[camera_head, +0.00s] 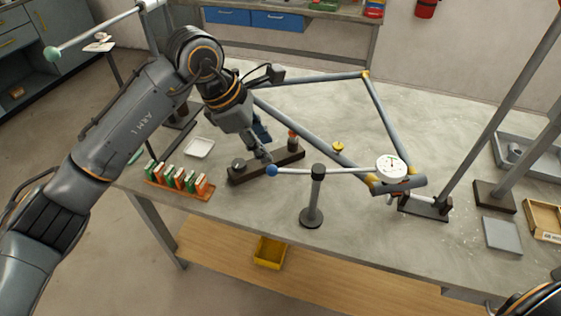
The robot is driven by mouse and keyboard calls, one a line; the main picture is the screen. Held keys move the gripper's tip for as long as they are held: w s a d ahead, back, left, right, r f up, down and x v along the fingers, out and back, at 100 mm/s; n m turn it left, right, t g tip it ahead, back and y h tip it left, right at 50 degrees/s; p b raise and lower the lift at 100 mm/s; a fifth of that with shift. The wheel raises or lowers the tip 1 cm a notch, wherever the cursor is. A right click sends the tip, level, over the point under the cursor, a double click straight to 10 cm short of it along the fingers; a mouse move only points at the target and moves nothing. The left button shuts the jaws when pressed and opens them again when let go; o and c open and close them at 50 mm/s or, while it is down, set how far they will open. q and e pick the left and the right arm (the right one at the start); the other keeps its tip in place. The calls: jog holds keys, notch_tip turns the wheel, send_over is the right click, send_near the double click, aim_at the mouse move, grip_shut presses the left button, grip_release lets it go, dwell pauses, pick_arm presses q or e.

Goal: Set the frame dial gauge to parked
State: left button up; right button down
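The dial gauge (391,163) has a round white face and sits over the near right corner of the bicycle-like tube frame (318,132). A thin light rod runs left from it across the top of a dark post (313,200) and ends in a blue ball (271,170). My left gripper (262,155) points down just above and left of the blue ball, over a dark block. Its fingertips are small and partly overlapped, so I cannot tell whether they touch the ball or are open. My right gripper is out of view; only a bit of my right arm shows at bottom right.
A rack of green, white and orange pieces (176,182) and a white tray (199,147) lie left. Slanted poles stand on bases at right, near a wooden tray (543,218). The bench front is clear.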

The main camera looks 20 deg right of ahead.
aim_at(281, 170)
pick_arm(q)
jog(key=p+x, duration=0.2)
jog(key=x, duration=0.7)
jog(key=shift+d+f+p, duration=0.1)
jog(key=shift+f+p, duration=0.1)
jog(key=shift+p, duration=0.1)
grip_shut()
